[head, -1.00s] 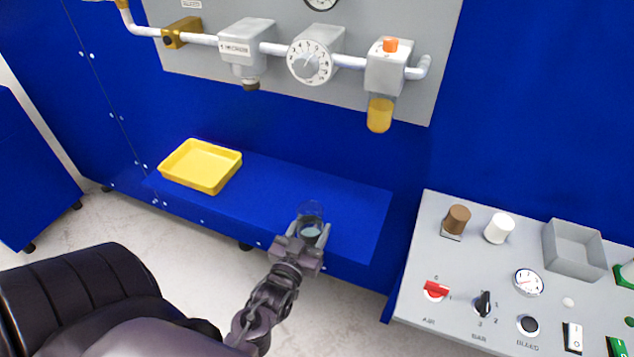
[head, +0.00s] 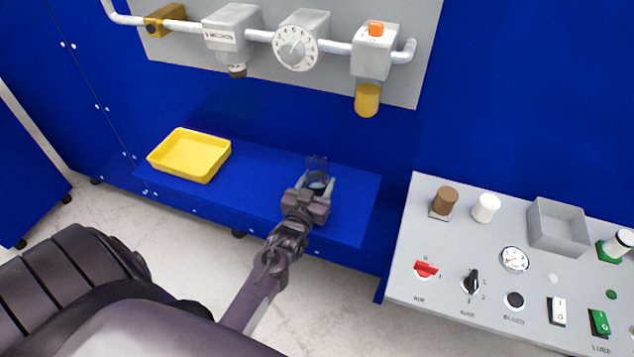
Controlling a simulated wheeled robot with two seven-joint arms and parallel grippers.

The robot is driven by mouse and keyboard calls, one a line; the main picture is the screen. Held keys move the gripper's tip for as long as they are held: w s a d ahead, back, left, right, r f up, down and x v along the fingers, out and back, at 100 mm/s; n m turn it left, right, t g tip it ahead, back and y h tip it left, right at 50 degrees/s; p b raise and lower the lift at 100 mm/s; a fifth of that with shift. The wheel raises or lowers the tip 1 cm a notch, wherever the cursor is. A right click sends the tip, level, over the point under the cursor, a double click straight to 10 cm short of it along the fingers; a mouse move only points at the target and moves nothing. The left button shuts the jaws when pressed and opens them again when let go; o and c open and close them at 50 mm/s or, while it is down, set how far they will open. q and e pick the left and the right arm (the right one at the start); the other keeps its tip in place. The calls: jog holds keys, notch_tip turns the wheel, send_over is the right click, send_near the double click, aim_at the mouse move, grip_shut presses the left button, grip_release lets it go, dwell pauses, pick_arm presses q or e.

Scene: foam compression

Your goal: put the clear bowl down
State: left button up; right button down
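The clear bowl (head: 317,163) is a small see-through cup with a bluish tint, over the right half of the blue ledge (head: 260,195). My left gripper (head: 316,184) reaches up from the lower left with its two fingers on either side of the bowl, shut on it. The gripper hides the bowl's lower front. I cannot tell whether the bowl touches the ledge. My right gripper is not in view.
A yellow tray (head: 190,155) stands on the left end of the ledge, with bare ledge between it and my gripper. An amber filter bowl (head: 367,99) hangs from the pipework above. A grey control panel (head: 400,270) stands at the right.

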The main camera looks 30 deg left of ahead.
pick_arm(q)
jog(key=shift+f, duration=0.1)
jog(key=o, duration=1.3)
jog(key=shift+c, duration=0.2)
jog(key=v, duration=1.2)
jog(key=shift+b, duration=0.3)
jog(key=shift+w+d, duration=0.1)
